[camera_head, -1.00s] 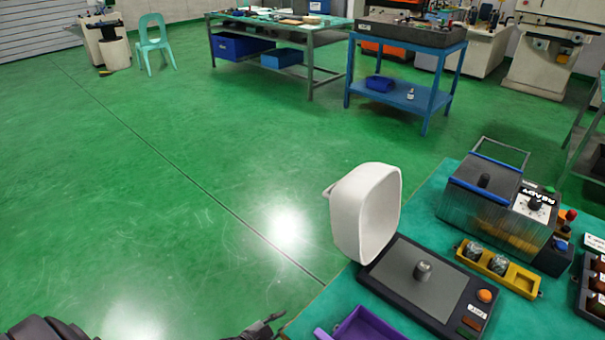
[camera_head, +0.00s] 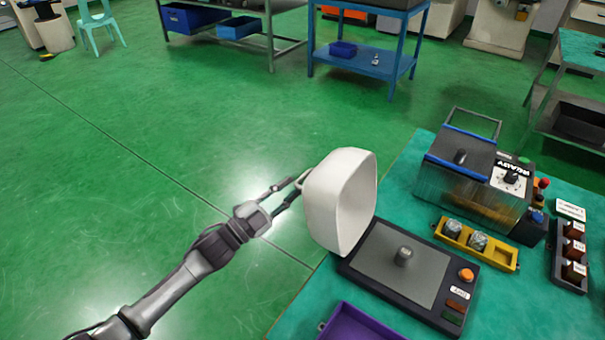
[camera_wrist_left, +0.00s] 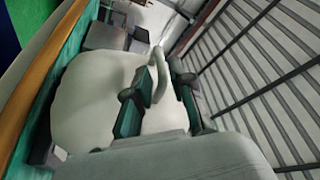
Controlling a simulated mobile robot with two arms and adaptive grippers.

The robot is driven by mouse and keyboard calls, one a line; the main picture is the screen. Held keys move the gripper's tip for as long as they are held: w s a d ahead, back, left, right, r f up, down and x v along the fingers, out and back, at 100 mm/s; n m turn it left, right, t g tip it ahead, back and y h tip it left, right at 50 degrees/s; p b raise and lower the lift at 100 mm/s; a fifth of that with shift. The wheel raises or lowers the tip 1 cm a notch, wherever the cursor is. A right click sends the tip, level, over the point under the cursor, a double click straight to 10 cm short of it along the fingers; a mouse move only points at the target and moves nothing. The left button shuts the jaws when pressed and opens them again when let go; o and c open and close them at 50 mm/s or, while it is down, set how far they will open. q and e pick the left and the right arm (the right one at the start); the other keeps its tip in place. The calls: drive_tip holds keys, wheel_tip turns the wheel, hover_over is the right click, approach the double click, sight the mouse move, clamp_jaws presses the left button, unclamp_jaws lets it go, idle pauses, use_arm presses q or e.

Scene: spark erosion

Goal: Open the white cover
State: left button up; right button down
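The white cover (camera_head: 338,200) stands raised, upright and slightly tilted, at the left edge of a dark device base (camera_head: 385,265) with a grey plate. A small grey metal cylinder (camera_head: 404,256) on that plate is uncovered. My left gripper (camera_head: 303,181) is at the outer left side of the cover, beside its small handle. In the left wrist view the cover (camera_wrist_left: 85,105) fills the left and middle. Its curved handle (camera_wrist_left: 160,75) shows between the two spread fingers (camera_wrist_left: 160,95), which look apart and not closed on it. My right gripper is not in view.
A control box (camera_head: 480,180) with a dial, a yellow holder (camera_head: 500,255) with metal pieces and a purple tray (camera_head: 350,328) share the green-topped table (camera_head: 400,190). A blue trolley (camera_head: 365,62) stands behind. The floor left of the table is clear.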

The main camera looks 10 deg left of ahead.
sight(303, 176)
use_arm(q)
drive_tip(key=x, duration=0.5)
clamp_jaws()
